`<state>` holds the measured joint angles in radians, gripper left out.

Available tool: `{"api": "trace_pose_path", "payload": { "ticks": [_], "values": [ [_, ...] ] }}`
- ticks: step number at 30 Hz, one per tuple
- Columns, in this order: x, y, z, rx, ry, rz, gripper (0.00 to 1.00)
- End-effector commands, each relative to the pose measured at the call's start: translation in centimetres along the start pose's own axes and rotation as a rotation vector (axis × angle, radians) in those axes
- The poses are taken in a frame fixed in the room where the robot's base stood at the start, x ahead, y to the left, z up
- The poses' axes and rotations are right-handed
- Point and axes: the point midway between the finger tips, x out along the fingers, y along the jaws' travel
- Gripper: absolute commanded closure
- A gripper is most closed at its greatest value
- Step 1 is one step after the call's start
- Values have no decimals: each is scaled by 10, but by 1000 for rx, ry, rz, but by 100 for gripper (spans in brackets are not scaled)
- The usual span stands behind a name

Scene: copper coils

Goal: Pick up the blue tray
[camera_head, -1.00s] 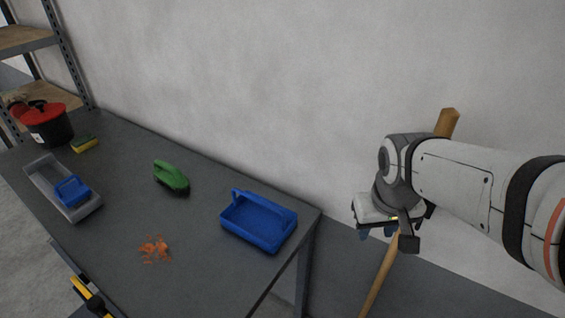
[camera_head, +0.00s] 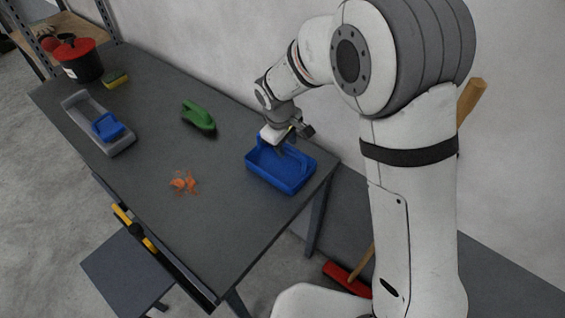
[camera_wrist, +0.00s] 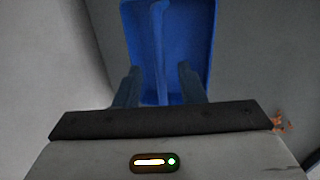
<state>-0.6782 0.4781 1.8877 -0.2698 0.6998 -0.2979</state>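The blue tray (camera_head: 272,178) sits on the dark table near its right end. It is a shallow box with a raised bar-like handle (camera_wrist: 158,40). My gripper (camera_head: 281,149) is over the tray, pointing down. In the wrist view the tray (camera_wrist: 197,35) lies ahead, and my gripper (camera_wrist: 160,82) has its two fingers apart, one on each side of the bar. I see gaps between the fingers and the bar. The gripper hides part of the tray's back side in the head view; I cannot tell how far down the fingertips reach.
A wall stands behind. A red broom (camera_head: 346,278) is right of the table.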

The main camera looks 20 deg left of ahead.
Motion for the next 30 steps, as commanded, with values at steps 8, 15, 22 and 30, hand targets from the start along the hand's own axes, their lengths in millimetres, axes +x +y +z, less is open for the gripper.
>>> {"api": "trace_pose_path", "payload": {
  "ticks": [8,15,22,30],
  "values": [
    [36,-4,0,0,-4,-2,64],
    [52,-4,0,1,1,-1,64],
    [52,-4,-1,1,1,-1,70],
    [52,-4,-1,0,1,-1,92]
  ]
}}
